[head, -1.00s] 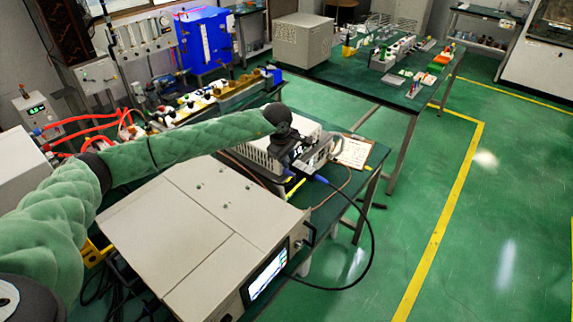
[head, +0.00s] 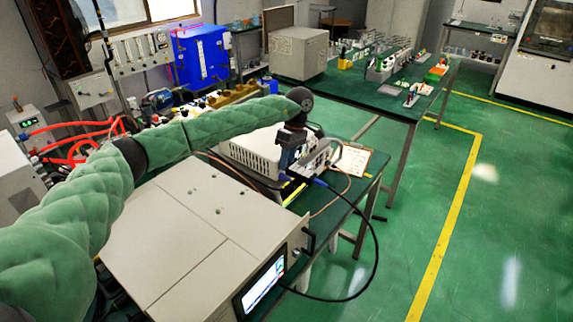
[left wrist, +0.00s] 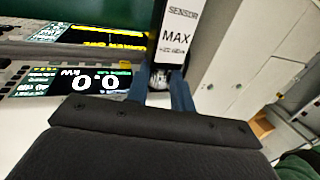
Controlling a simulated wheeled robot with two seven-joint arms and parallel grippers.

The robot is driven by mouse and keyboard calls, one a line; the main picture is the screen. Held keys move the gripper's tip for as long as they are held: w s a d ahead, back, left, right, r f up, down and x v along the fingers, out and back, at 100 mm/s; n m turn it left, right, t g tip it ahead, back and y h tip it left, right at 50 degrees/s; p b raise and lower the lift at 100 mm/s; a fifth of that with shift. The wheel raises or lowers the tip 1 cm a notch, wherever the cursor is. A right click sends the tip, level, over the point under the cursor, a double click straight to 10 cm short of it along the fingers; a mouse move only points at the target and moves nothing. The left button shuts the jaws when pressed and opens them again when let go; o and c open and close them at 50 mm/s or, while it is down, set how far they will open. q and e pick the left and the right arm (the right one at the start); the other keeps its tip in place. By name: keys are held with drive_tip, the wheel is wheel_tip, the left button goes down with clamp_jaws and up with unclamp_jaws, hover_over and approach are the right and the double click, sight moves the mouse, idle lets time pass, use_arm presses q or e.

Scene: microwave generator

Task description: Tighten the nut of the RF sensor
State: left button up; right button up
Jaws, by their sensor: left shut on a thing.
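The RF sensor (left wrist: 176,38) is a black body with a white label reading SENSOR and MAX, at the top centre of the left wrist view. Its silver nut (left wrist: 161,79) shows just below the label, between my two blue fingers. My left gripper (left wrist: 162,97) is shut on the nut, with one finger at each side. In the head view my left gripper (head: 287,162) points down at the front of the white instrument (head: 252,152), and the nut is too small to make out there. My right gripper is not in view.
A lit display (left wrist: 82,80) reading 0.0 kW is left of the fingers. The large beige cabinet (head: 205,230) stands nearer on the green bench. A black cable (head: 376,250) loops over the bench's right edge. A clipboard (head: 352,160) lies behind the gripper.

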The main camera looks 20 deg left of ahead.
use_arm(q)
drive_tip(key=shift+f, duration=0.1)
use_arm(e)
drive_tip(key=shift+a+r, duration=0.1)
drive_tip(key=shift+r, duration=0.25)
use_arm(q)
drive_tip(key=o, duration=1)
drive_tip(key=shift+w+r, duration=0.1)
drive_tip(key=shift+r, duration=0.15)
drive_tip(key=shift+b+v, duration=1.5)
drive_tip(key=shift+v, duration=2.2)
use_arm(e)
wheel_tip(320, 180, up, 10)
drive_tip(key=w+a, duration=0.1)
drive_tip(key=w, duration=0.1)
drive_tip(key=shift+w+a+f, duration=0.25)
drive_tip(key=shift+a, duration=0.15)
